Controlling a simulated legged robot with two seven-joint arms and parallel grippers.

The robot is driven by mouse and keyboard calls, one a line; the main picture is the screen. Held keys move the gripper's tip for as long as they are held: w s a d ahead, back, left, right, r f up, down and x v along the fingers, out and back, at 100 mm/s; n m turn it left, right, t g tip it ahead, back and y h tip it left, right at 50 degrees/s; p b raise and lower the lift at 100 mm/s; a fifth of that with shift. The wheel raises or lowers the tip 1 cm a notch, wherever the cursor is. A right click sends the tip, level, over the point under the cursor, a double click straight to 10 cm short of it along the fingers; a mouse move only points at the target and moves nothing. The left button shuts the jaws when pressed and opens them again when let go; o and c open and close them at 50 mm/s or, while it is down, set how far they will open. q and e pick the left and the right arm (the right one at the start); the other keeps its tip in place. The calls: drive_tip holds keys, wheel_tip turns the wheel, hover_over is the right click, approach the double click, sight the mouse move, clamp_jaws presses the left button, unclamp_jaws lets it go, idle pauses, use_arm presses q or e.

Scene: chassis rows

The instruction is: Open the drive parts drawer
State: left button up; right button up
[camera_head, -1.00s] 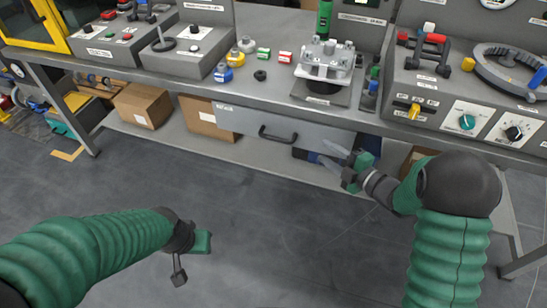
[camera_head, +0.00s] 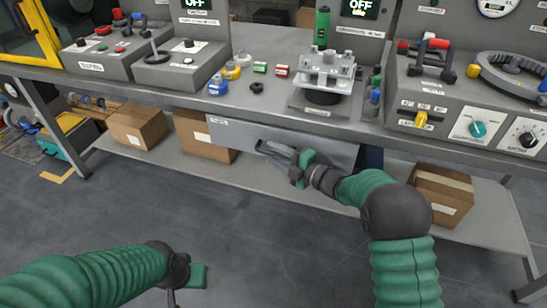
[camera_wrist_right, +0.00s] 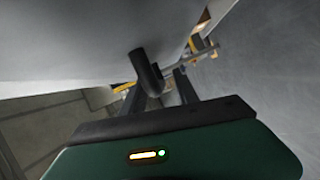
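The drawer (camera_head: 235,133) is a grey panel under the bench top with a small label at its upper left. It looks closed. Its dark handle (camera_head: 268,150) is partly hidden by my right gripper (camera_head: 284,157), which is at the handle. In the right wrist view the dark curved handle (camera_wrist_right: 146,72) shows just ahead of and between the two fingers of my right gripper (camera_wrist_right: 160,92). The fingers are apart; I cannot tell whether they touch the handle. My left gripper (camera_head: 186,280) is low at the left, away from the bench, and its fingers are not clear.
The bench top (camera_head: 262,105) holds small coloured parts, a metal fixture (camera_head: 325,72) and control boxes. Cardboard boxes (camera_head: 137,126) stand on the lower shelf (camera_head: 255,178), with another box (camera_head: 442,194) at the right. The floor in front is clear.

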drive_tip(key=shift+w+a, duration=0.2)
drive_tip(key=shift+a, duration=0.05)
drive_tip(key=shift+c, duration=0.4)
drive_tip(key=c, duration=0.7)
clamp_jaws()
drive_tip(key=shift+s+f, duration=0.1)
